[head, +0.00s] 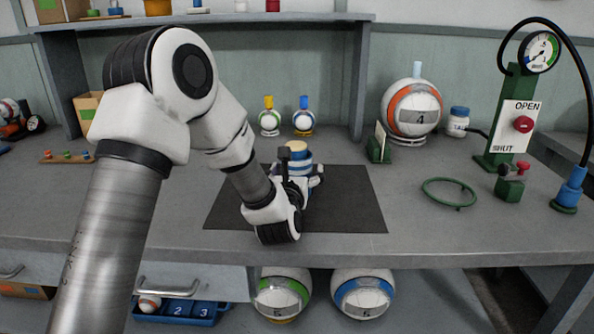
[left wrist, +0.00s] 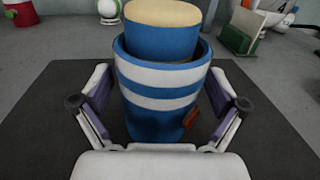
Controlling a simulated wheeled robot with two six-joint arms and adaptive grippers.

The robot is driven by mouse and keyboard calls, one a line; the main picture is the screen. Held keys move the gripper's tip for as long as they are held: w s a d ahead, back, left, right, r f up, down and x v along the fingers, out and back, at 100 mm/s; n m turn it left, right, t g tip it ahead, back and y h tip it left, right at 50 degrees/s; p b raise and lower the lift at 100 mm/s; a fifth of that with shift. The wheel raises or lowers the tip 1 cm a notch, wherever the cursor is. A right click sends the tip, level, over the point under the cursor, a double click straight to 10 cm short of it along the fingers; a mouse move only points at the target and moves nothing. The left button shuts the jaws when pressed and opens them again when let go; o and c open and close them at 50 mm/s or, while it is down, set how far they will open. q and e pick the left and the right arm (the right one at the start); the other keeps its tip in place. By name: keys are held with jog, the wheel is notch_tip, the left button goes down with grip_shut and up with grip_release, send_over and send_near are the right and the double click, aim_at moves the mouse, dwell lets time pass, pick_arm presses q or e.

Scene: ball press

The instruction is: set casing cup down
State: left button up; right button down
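The casing cup (head: 295,170), blue with white stripes, stands upright on the dark mat (head: 350,205). A blue piece with a flat tan top (left wrist: 163,14) sits inside it and rises above its rim. In the left wrist view the cup (left wrist: 160,95) is between the two fingers of my left gripper (left wrist: 158,84). The fingers are spread on either side of it, with a narrow gap at the left; contact at the right is hard to tell. A small reddish-brown part shows low on the cup's right side. My right gripper is out of view.
A green stand (head: 380,143) is just right of the mat's back edge, near a ball marked 4 (head: 412,108). A green ring (head: 448,193) lies at the right. Two small flasks (head: 269,122) (head: 303,122) stand behind the mat. The mat's right part is clear.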

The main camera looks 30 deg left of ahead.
pick_arm(q)
jog(key=shift+r, duration=0.1)
jog(key=shift+r+p, duration=0.25)
jog(key=shift+p, duration=0.2)
jog(key=v, duration=0.8)
jog(key=shift+d+f+b, duration=0.1)
jog(key=shift+f+b, duration=0.1)
jog(key=shift+b, duration=0.2)
jog(key=b+v, duration=0.3)
jog(key=shift+f, duration=0.25)
jog(key=shift+s+d+r, duration=0.1)
jog(key=shift+s, duration=0.25)
jog(key=shift+s+r, duration=0.1)
jog(key=shift+r, duration=0.1)
